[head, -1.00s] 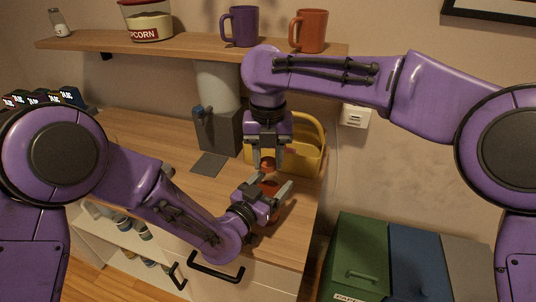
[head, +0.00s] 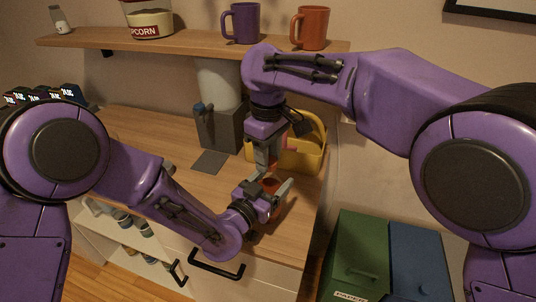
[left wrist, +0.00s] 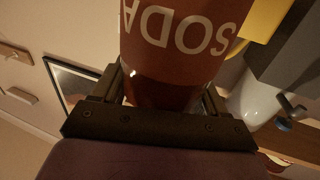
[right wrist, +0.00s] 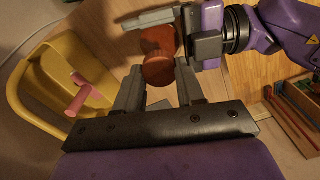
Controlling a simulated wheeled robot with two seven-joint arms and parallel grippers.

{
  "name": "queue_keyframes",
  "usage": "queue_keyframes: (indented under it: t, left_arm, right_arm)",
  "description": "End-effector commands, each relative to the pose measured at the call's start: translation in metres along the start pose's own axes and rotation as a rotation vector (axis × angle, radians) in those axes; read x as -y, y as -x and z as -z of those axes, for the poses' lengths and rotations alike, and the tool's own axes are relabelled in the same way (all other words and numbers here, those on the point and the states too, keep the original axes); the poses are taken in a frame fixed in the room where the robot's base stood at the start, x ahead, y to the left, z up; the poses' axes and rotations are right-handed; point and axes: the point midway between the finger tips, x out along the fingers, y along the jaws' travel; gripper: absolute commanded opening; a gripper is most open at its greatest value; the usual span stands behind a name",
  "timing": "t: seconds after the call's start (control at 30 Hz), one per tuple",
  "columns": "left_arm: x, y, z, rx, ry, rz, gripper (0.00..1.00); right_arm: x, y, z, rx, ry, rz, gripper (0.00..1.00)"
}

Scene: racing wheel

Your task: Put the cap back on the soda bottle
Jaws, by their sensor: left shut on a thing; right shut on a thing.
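The soda bottle (head: 270,185) is dark red-brown and held by my left gripper (head: 268,190) above the counter's right end. Its "SODA" label fills the top of the left wrist view (left wrist: 185,40), between the fingers. My right gripper (head: 267,160) points down just above the bottle. In the right wrist view, its fingers (right wrist: 158,85) are shut on the orange-red cap (right wrist: 158,72), with the bottle (right wrist: 160,40) directly beyond it. The cap is lined up with the bottle top, but I cannot tell whether they touch. My right fingers mostly hide the cap in the head view.
A yellow caddy (head: 305,160) stands close behind my right gripper. A grey dispenser (head: 220,130) stands to its left. A shelf (head: 180,44) with mugs runs above. Green (head: 358,255) and blue (head: 415,265) bins stand at lower right.

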Motion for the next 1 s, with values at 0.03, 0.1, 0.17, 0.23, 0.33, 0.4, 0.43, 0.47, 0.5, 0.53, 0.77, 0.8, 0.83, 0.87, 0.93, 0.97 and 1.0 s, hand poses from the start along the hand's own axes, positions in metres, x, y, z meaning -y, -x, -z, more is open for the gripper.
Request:
queue_keyframes:
  t: [0.03,0.1,0.17,0.23,0.33,0.4,0.43,0.47,0.5,0.53,0.77,0.8,0.83,0.87,0.93,0.97,1.0]
  left_arm:
    - [0.0,0.0,0.0,0.001,0.0,0.0,0.0]
    - [0.0,0.0,0.0,0.001,0.0,-0.001,0.0]
    - [0.0,0.0,0.0,0.001,0.0,-0.001,0.0]
    - [0.0,0.0,0.0,0.001,0.0,-0.001,0.0]
    - [0.0,0.0,0.0,0.001,0.0,-0.001,0.0]
    - [0.0,0.0,0.0,0.001,0.0,-0.001,0.0]
    - [0.0,0.0,0.0,0.001,0.0,-0.001,0.0]
    - [0.0,0.0,0.0,0.001,0.0,-0.001,0.0]
    - [0.0,0.0,0.0,0.001,0.0,-0.001,0.0]
    - [0.0,0.0,0.0,0.001,0.0,-0.001,0.0]
    - [0.0,0.0,0.0,0.001,0.0,-0.001,0.0]
    - [0.0,0.0,0.0,0.001,0.0,-0.001,0.0]
    - [0.0,0.0,0.0,0.001,0.0,-0.001,0.0]
    - [0.0,0.0,0.0,0.001,0.0,-0.001,0.0]
    - [0.0,0.0,0.0,0.001,0.0,-0.001,0.0]
    - [0.0,0.0,0.0,0.001,0.0,-0.001,0.0]
    - [0.0,0.0,0.0,0.001,0.0,-0.001,0.0]
  right_arm:
    - [0.0,0.001,0.0,-0.001,-0.039,-0.002,0.1]
    - [0.0,0.001,0.0,-0.002,-0.067,-0.001,0.1]
    - [0.0,0.001,0.0,-0.002,-0.071,-0.001,0.1]
    - [-0.001,0.001,0.0,-0.002,-0.07,-0.001,0.1]
    - [-0.001,0.001,0.0,-0.002,-0.069,-0.001,0.1]
    - [-0.001,0.001,0.0,-0.002,-0.068,-0.001,0.54]
    - [-0.001,0.001,0.0,-0.002,-0.068,-0.001,0.64]
    - [-0.001,0.001,0.0,-0.002,-0.067,-0.001,0.64]
    - [-0.001,0.001,0.0,-0.002,-0.067,-0.001,0.64]
    - [0.0,0.001,0.0,-0.002,-0.067,-0.001,0.64]
    - [-0.001,0.005,0.001,-0.003,-0.066,-0.001,0.64]
    - [-0.001,0.01,0.001,-0.004,-0.066,-0.001,0.64]
    - [-0.001,0.015,0.001,-0.005,-0.066,-0.001,0.64]
    - [-0.001,0.019,0.001,-0.005,-0.066,-0.001,0.64]
    - [-0.001,0.029,0.001,-0.004,-0.065,-0.002,0.64]
    - [-0.001,0.033,0.001,-0.004,-0.066,-0.002,0.64]
    - [-0.001,0.038,0.001,-0.003,-0.065,-0.001,0.64]
